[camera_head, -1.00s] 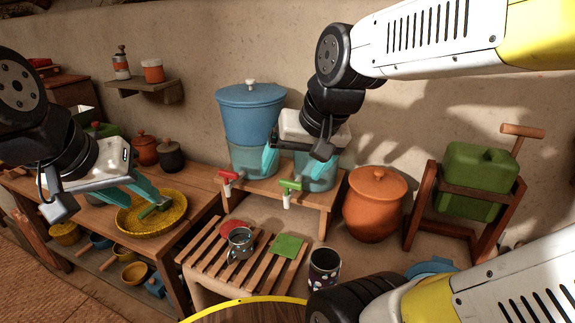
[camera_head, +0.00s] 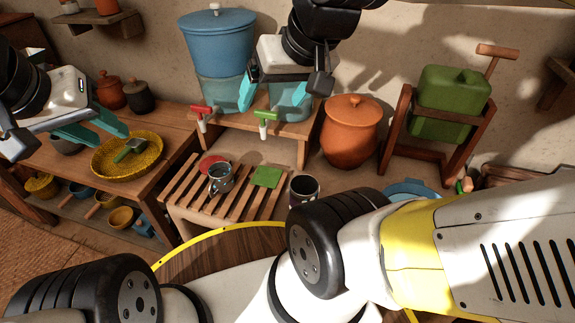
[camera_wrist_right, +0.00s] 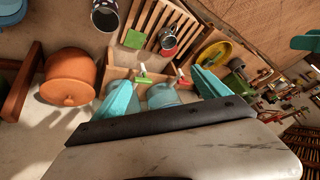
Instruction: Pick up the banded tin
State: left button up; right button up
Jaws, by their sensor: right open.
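I cannot make out for certain which vessel is the banded tin. A grey-blue metal mug (camera_head: 221,179) stands on the slatted rack, and it also shows in the right wrist view (camera_wrist_right: 168,42). A dark spotted cup (camera_head: 303,189) stands to its right, partly behind my arm; it shows at the top of the right wrist view (camera_wrist_right: 105,14). My right gripper (camera_head: 277,101) is open and empty in front of the blue dispensers, beyond both cups. Its spread teal fingers show in the right wrist view (camera_wrist_right: 163,85). My left gripper (camera_head: 112,139) is open by the yellow basket.
The slatted rack (camera_head: 184,197) also holds a green square (camera_head: 267,176) and a red disc. A blue dispenser (camera_head: 215,45) with taps stands on a wooden bench behind. An orange pot (camera_head: 350,133) and a green canister (camera_head: 447,105) in a wooden frame are to the right.

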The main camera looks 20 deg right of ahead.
aim_at(304, 188)
jog(key=z, duration=2.25)
jog(key=u, duration=1.2)
jog(key=k+j, duration=0.2)
jog(key=j, duration=0.2)
jog(key=k+j+z, duration=0.15)
jog(key=j, duration=0.3)
jog(key=k+j, duration=0.35)
jog(key=j+z, duration=0.05)
